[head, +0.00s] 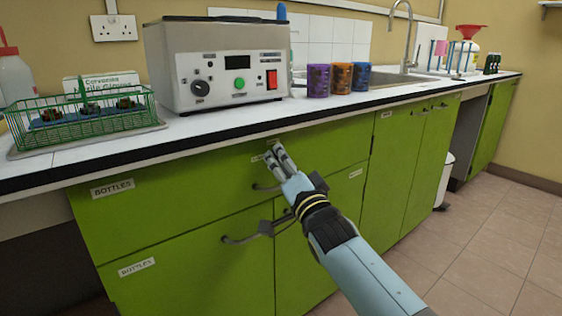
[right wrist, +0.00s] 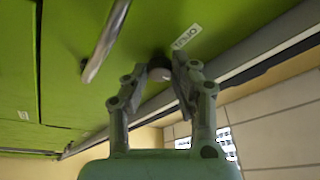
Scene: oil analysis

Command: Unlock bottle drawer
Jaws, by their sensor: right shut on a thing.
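The green bottle drawer (head: 180,192) runs under the worktop and looks closed. It carries a "BOTTLES" label (head: 112,188) at its left end and a bar handle (head: 265,187). My right gripper (head: 274,154) reaches up to the drawer's top edge. In the right wrist view, my right gripper's fingertips (right wrist: 172,75) are shut around a small round grey lock knob (right wrist: 159,74). A white "OPEN" label (right wrist: 186,37) lies beside the knob. In the head view the gripper mostly hides the lock. My left gripper is not in view.
A lower green door (head: 190,265) has its own "BOTTLES" label and handle. The worktop above holds a grey bath unit (head: 222,62), a green wire basket (head: 85,112), and purple (head: 318,80), orange and blue holders. Tiled floor (head: 480,235) is free at right.

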